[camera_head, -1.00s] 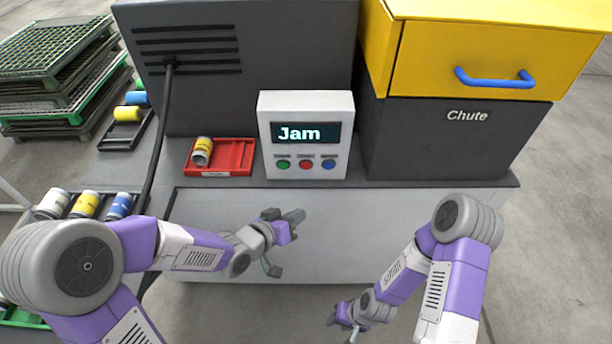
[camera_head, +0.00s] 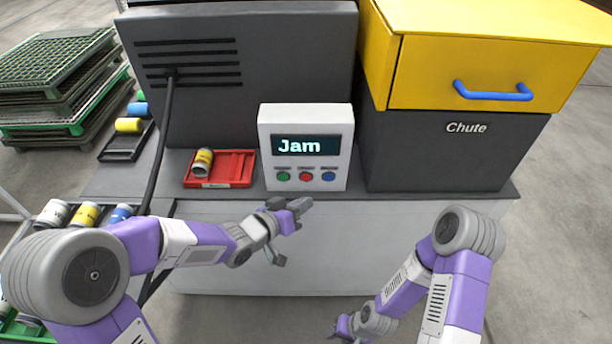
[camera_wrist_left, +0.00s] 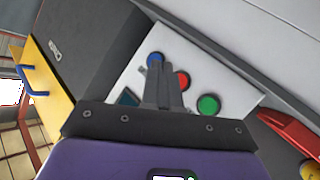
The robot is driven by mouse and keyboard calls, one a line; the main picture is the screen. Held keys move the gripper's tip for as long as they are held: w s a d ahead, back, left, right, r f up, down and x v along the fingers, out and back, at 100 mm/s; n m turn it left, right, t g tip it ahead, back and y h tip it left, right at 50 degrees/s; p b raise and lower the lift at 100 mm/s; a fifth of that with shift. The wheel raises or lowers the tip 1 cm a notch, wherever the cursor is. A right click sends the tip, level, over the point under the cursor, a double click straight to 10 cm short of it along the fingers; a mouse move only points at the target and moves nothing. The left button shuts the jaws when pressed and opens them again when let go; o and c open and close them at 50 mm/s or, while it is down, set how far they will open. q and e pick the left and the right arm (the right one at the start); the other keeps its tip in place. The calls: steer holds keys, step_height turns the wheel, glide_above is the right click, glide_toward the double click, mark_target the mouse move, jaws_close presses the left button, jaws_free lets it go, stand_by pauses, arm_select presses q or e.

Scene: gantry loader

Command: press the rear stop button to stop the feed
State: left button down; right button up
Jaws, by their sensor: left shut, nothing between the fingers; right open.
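Below the screen are a green button (camera_head: 283,177), a red button (camera_head: 306,177) and a blue button (camera_head: 328,177). Their labels are too small to read, and no button is visibly marked as the rear stop. My left gripper (camera_head: 303,207) is shut and empty, just below the box in the head view. In the left wrist view its fingers (camera_wrist_left: 162,72) overlap the box face between the blue and red buttons; contact cannot be told. My right gripper (camera_head: 343,329) is open, low in front.
A red tray (camera_head: 241,166) with a yellow-labelled can (camera_head: 202,162) sits left of the box. A black cable (camera_head: 163,135) hangs down the machine's left. The dark chute (camera_head: 440,155) under a yellow drawer (camera_head: 485,60) stands on the right. Several cans lie at left.

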mark_target(306, 178)
arm_select(q)
steer(key=shift+w+p, duration=0.55)
steer(key=shift+w, duration=1.65)
steer(key=shift+w, duration=0.15)
steer(key=shift+w, duration=0.3)
steer(key=shift+w+p, duration=0.35)
stand_by(0.8)
steer(key=shift+s, duration=0.15)
steer(key=shift+s+b, duration=0.3)
steer(key=shift+s, duration=0.35)
